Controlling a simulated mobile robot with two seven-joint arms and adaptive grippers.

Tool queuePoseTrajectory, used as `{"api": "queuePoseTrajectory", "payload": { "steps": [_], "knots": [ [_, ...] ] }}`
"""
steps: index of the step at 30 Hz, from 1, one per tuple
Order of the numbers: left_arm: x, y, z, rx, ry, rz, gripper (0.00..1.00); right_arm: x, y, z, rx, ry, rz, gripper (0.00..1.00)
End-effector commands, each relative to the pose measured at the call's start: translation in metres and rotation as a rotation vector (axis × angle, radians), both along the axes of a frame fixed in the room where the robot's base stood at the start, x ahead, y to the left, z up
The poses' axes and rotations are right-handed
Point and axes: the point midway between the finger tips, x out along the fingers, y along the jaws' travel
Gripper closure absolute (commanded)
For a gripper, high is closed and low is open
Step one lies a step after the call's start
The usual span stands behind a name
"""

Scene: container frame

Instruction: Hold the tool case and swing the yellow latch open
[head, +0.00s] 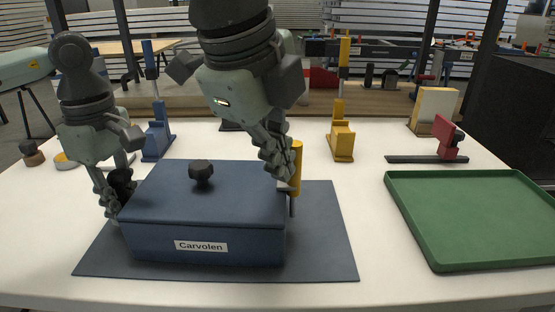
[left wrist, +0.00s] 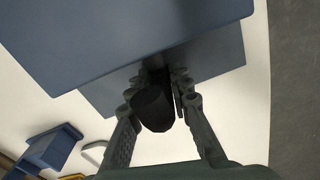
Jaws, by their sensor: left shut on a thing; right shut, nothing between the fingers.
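The blue tool case (head: 205,240), labelled "Carvolen", sits on a dark mat with its lid down and a black knob (head: 201,172) on top. A black side handle (head: 122,183) sticks out at its left end. My left gripper (head: 113,206) is shut on this handle; the left wrist view shows the handle (left wrist: 154,108) between the fingers. The upright yellow latch (head: 297,165) is at the case's right end, on a grey pin. My right gripper (head: 284,180) is shut and empty beside the latch's left side, partly covering it. I cannot tell whether they touch.
The dark mat (head: 325,240) lies on a white table. A green tray (head: 480,255) is at the right. A red clamp (head: 445,137), a yellow stand (head: 341,140) and a blue stand (head: 156,140) stand behind. The table between mat and tray is clear.

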Motion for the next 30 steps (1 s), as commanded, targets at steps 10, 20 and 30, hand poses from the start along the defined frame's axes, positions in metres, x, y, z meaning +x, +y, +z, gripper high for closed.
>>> {"api": "queuePoseTrajectory", "payload": {
  "steps": [10, 20, 30],
  "knots": [
    [-0.001, 0.000, 0.000, 0.000, 0.002, -0.002, 1.00, 0.000, -0.006, 0.000, 0.104, 0.006, 0.001, 1.00],
    [-0.001, 0.000, 0.000, 0.000, 0.002, -0.002, 1.00, 0.000, -0.011, 0.000, 0.189, 0.005, 0.001, 1.00],
    [-0.001, 0.000, 0.000, 0.001, 0.002, -0.002, 1.00, 0.000, -0.028, 0.001, 0.349, 0.004, -0.004, 1.00]
  ]
}}
